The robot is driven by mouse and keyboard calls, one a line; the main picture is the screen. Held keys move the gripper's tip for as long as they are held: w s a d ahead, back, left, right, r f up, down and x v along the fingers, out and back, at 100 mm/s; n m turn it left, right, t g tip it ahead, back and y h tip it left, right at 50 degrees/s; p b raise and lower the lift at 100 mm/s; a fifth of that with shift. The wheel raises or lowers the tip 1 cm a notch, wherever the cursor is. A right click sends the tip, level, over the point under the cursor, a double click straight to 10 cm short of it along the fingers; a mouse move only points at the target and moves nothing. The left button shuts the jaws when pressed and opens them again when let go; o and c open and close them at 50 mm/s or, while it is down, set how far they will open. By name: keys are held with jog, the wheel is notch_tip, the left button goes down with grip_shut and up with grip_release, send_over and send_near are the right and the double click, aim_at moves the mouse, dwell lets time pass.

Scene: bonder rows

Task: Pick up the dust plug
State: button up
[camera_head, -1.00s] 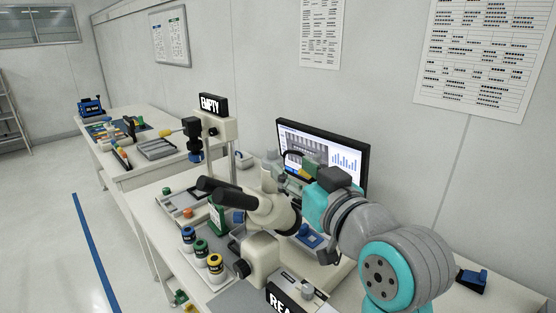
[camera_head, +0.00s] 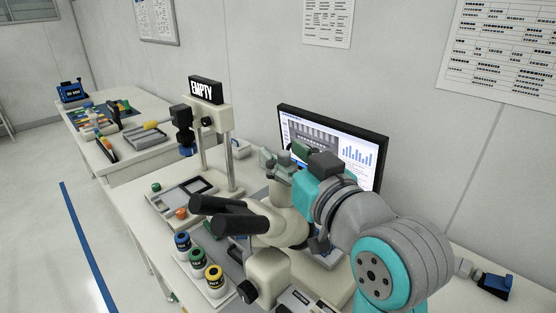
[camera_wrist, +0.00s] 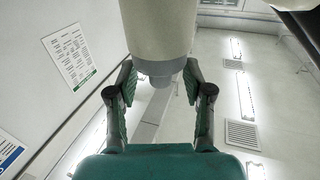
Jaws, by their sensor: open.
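I cannot identify the dust plug for certain. In the wrist view, a cream cylinder (camera_wrist: 160,28) comes down from the top, with a small grey stepped end piece (camera_wrist: 159,73) at its lower end that may be the plug. My gripper (camera_wrist: 160,88) is open, its two dark-jointed green fingers on either side of this grey end, with gaps visible. In the head view, my gripper (camera_head: 284,158) is beside and behind the cream microscope, in front of the monitor. The microscope's black eyepieces (camera_head: 228,213) point left. My arm hides part of the microscope.
A monitor (camera_head: 362,157) stands behind my gripper. A stand with an "EMPTY" sign (camera_head: 206,90) is to the left. A second bench (camera_head: 150,172) lies far left. Open floor (camera_head: 40,240) is at left.

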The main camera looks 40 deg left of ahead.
jog(key=shift+w, duration=0.1)
jog(key=shift+c, duration=0.2)
jog(key=shift+a, duration=0.1)
grip_shut()
jog(key=shift+r, duration=0.15)
